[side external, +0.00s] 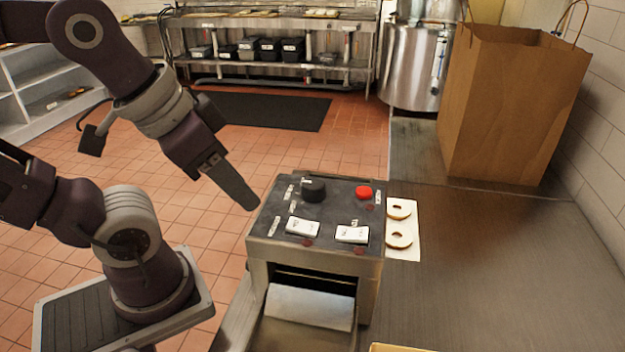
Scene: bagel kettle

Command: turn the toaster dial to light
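The toaster (315,262) is a metal box with a dark top panel, standing on the metal counter. Its black dial (313,190) sits at the back left of the top panel, with small white labels around it. The labels are too small to read, so I cannot tell the setting. My gripper (250,203) is to the left of the dial, a little above the toaster's left edge, and apart from the dial. Its fingers point down and right. From this side I see them as one dark slab, so the gap between them is hidden.
A red button (364,193) and two white switches (302,228) share the panel. Two bagel halves (398,238) lie on white paper right of the toaster. A large paper bag (510,105) stands at the back right. The counter (480,270) is clear at right.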

